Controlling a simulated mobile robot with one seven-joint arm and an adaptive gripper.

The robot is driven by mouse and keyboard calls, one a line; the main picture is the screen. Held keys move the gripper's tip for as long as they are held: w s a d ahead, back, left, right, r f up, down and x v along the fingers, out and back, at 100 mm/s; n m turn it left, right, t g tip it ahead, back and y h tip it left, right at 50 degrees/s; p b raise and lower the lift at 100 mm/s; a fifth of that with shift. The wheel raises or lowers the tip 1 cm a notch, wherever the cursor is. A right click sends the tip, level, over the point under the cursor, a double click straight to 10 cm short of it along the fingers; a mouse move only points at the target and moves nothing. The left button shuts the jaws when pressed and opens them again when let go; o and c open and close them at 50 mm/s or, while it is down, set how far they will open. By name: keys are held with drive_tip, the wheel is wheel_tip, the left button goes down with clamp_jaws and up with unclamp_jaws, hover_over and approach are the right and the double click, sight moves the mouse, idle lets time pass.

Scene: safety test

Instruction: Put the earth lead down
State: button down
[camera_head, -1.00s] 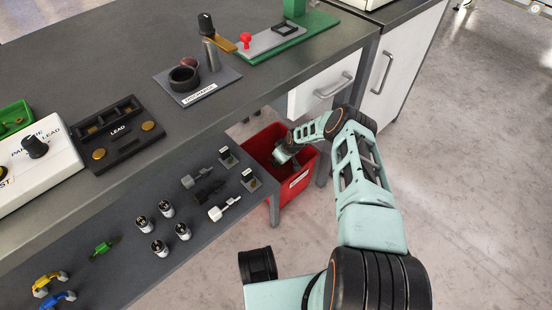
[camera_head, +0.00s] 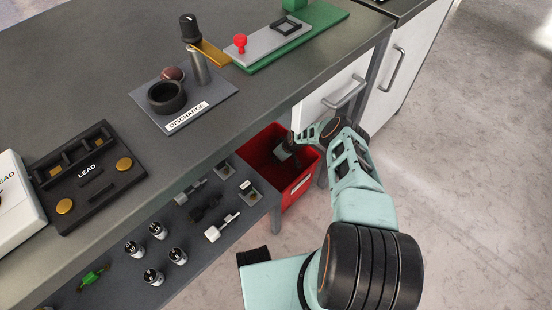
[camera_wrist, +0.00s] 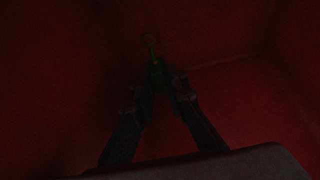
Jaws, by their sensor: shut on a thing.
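My gripper (camera_head: 288,152) reaches down into the red bin (camera_head: 297,187) below the bench's right end. In the dark wrist view, my gripper (camera_wrist: 158,88) is shut on a small green piece (camera_wrist: 156,70) with a dull brass-coloured tip pointing away. It looks like the green earth lead, and red bin walls surround it. The head view does not clearly show the held piece. Another green lead (camera_head: 93,278) lies on the lower shelf (camera_head: 200,262), at its left.
On the bench are a black LEAD holder (camera_head: 82,190), a DISCHARGE plate (camera_head: 215,108) and a green base (camera_head: 325,22) with a red knob (camera_head: 240,42). The lower shelf holds several labelled cylinders and metal parts. A drawer (camera_head: 335,98) is close above my wrist. The floor on the right is clear.

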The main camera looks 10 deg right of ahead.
drive_tip(key=shift+s+f, duration=0.1)
drive_tip(key=shift+f, duration=0.8)
drive_tip(key=shift+a+f, duration=0.1)
drive_tip(key=shift+f, duration=0.2)
drive_tip(key=c, duration=1.9)
unclamp_jaws()
drive_tip(key=shift+c, duration=0.2)
